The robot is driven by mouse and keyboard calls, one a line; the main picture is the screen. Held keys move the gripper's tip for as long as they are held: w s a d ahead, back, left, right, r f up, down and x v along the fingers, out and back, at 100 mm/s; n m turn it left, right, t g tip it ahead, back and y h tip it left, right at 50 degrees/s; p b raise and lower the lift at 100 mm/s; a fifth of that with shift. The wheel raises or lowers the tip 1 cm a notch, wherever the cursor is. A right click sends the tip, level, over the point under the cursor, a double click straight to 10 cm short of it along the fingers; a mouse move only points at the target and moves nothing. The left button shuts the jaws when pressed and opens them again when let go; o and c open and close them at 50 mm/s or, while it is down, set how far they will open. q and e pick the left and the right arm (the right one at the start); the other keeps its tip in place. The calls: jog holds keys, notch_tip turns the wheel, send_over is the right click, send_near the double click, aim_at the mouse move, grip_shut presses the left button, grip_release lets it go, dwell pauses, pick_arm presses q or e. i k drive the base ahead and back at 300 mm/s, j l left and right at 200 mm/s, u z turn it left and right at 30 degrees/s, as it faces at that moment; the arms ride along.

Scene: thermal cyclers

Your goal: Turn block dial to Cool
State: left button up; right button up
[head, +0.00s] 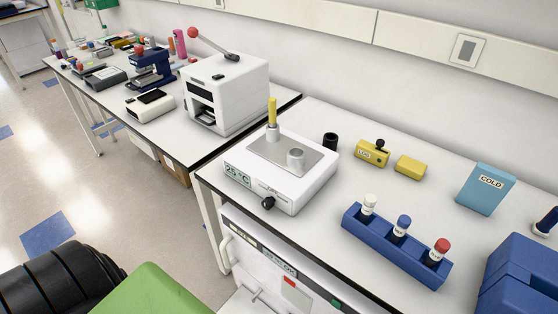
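The block is a white box-shaped device (316,180) on the near bench, with a grey metal top plate. Its front display (237,173) reads 25 °C. A black dial (268,202) sits on the front face, below and right of the display. Small markings lie around the dial, too small to read, so I cannot tell which setting it points to. A yellow-topped stick (272,112) stands upright in a metal holder on the plate, and a second metal cylinder (296,157) stands beside it. Neither of my grippers is in view.
A blue rack (382,238) with white, blue and red-capped tubes stands right of the block. Behind are a black cup (330,141), yellow blocks (410,167) and a blue COLD pack (485,188). A white lever machine (232,95) stands on the left bench. Space before the dial looks clear.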

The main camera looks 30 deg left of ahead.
aim_at(267, 203)
jog(key=u, duration=1.15)
